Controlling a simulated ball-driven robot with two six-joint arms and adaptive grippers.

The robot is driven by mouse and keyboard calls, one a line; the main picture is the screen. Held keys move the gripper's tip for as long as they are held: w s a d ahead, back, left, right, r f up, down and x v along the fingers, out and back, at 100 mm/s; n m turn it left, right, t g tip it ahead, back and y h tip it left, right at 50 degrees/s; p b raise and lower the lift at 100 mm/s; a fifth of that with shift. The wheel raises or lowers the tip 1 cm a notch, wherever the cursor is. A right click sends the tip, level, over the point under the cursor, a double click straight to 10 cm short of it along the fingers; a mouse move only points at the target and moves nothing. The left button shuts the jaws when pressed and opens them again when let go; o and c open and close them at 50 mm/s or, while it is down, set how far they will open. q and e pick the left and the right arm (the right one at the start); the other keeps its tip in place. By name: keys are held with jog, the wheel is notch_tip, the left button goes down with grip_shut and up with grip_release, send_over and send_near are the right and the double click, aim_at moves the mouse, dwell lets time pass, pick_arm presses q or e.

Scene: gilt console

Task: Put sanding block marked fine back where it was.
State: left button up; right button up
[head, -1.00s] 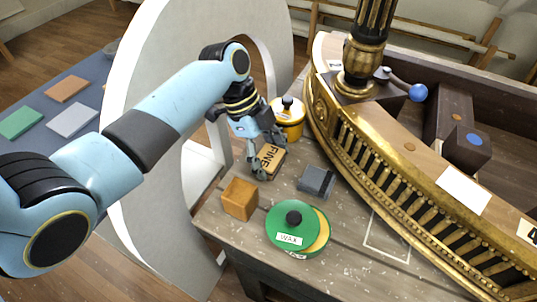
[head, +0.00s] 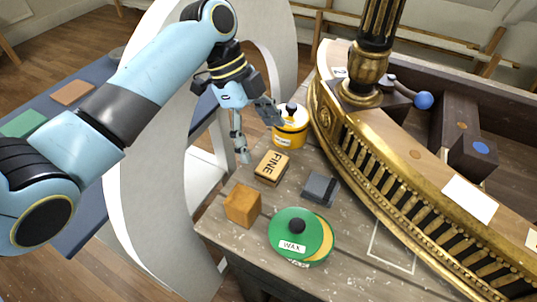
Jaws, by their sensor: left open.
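The sanding block marked FINE (head: 271,167) is a tan block with dark letters. It lies on the wooden bench top (head: 345,250), between the yellow pot and the orange-brown block. My left gripper (head: 256,132) is open and empty, above and behind the block and apart from it. One of its fingers reaches toward the yellow pot in the picture. A white outlined rectangle (head: 374,243) is marked on the bench, at the right near the gilt piece, and its inside is bare. My right gripper is not in view.
A yellow pot (head: 291,129) with a white lid stands behind the block. A dark grey block (head: 320,188), an orange-brown block (head: 242,205) and a green-lidded wax tin (head: 297,238) stand nearby. The curved gilt console (head: 400,190) bounds the right side.

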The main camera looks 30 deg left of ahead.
pick_arm(q)
jog(key=v, duration=0.4)
jog(key=shift+r, duration=0.2)
dwell(0.4)
